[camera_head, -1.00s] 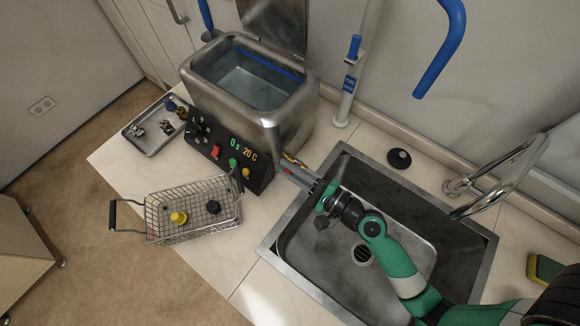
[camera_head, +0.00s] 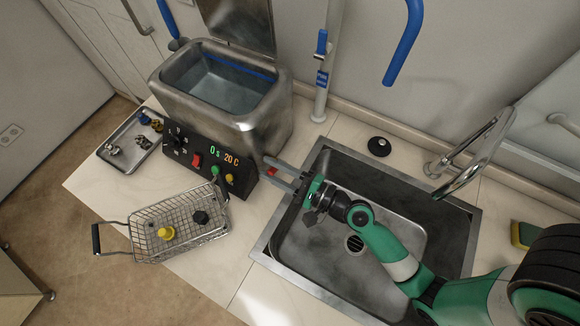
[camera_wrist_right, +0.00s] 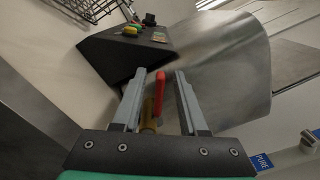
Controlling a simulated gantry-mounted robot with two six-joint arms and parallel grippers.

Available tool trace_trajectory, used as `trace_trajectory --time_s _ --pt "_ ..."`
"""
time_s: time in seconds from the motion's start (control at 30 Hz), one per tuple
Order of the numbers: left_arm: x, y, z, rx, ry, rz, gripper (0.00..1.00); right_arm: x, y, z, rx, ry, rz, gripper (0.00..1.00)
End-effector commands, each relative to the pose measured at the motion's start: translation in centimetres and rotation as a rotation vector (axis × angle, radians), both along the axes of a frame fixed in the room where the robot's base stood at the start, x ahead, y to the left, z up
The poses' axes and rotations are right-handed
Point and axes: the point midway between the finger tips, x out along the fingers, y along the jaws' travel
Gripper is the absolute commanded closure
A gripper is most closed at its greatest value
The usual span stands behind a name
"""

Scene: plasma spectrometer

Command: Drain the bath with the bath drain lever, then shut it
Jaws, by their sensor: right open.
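The steel bath (camera_head: 262,122) stands at the back of the counter with its lid up and liquid inside. The red bath drain lever (camera_head: 272,171) is at its lower right side, by the sink. In the right wrist view the red lever (camera_wrist_right: 159,90) sits on a brass valve (camera_wrist_right: 149,113). My right gripper (camera_head: 267,170) is open, with one finger on each side of the lever. In the wrist view the gripper (camera_wrist_right: 157,74) shows gaps between the lever and both fingers. My left gripper is not in view.
A black control panel (camera_head: 190,155) fronts the bath. A wire basket (camera_head: 185,245) and a small metal tray (camera_head: 118,157) stand on the counter. The sink (camera_head: 300,262) lies under my right arm, with a curved faucet (camera_head: 480,155) behind.

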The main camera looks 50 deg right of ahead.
Motion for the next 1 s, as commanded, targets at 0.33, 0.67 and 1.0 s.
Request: trace_trajectory --time_s 0.33,0.67,1.0 --pt "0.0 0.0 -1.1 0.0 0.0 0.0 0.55 -4.6 -0.8 -0.5 0.002 0.005 -0.007 0.57" --pt "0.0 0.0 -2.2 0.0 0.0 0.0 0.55 -10.7 -1.7 -0.2 0.002 0.003 -0.006 0.57" --pt "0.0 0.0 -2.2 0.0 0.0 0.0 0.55 -11.5 -1.6 0.0 -0.001 0.0 0.0 0.57"
